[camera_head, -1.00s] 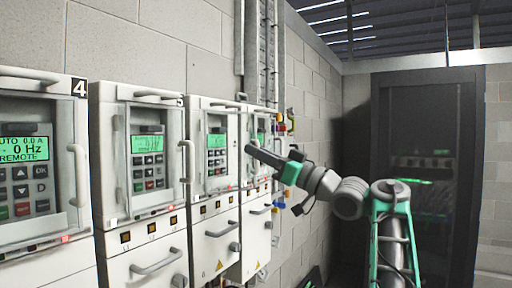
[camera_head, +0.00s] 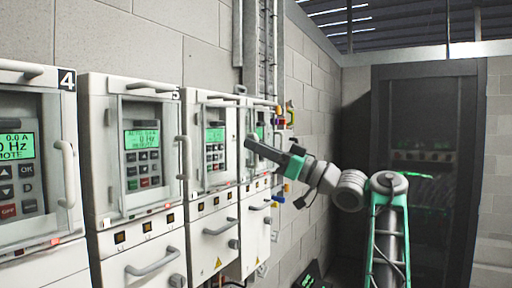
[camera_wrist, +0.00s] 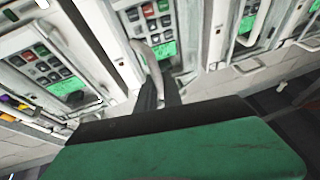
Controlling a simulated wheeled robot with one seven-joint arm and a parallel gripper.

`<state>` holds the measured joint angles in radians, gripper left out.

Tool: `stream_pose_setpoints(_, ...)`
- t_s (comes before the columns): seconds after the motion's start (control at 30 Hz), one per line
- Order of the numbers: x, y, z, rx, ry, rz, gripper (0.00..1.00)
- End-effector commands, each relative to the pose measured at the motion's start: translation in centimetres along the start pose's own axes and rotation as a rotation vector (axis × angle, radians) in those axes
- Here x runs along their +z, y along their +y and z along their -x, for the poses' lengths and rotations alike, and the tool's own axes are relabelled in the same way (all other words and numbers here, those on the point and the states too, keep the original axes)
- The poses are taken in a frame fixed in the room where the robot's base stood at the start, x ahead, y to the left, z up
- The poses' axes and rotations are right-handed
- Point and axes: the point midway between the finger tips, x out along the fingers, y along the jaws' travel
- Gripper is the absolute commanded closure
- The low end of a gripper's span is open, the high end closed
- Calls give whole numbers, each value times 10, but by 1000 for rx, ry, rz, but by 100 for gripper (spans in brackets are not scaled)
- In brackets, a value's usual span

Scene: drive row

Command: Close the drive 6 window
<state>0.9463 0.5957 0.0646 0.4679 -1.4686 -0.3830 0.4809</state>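Drive 6 (camera_head: 212,150) is the third white cabinet from the left in the head view, with a lit green display and keypad. Its window seems to stand somewhat ajar, but the angle is hard to judge. My gripper (camera_head: 249,144) is at the right side of this drive. In the wrist view, a pale curved window handle (camera_wrist: 150,65) runs down between the two dark fingers (camera_wrist: 160,94). The fingers are close together and look shut on it. The green gripper body hides the lower part of that view.
Drive 5 (camera_head: 142,155) and drive 4 (camera_head: 20,165) stand to the left, with protruding handles. Another drive (camera_head: 257,135) stands beyond drive 6, with coloured controls (camera_head: 281,115) past it. A dark cabinet (camera_head: 425,150) is at the back right.

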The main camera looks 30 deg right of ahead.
Motion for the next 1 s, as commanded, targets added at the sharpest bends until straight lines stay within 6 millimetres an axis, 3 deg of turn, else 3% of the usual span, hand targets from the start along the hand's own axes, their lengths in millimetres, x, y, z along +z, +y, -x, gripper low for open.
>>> stream_pose_setpoints(0.03,-9,-1,-3,5,13,17,81)
stream_pose_setpoints(0.17,-7,-1,3,5,13,20,81)
stream_pose_setpoints(0.5,-2,2,61,8,7,12,81)
stream_pose_setpoints(1.0,-2,-1,81,-1,3,1,81)
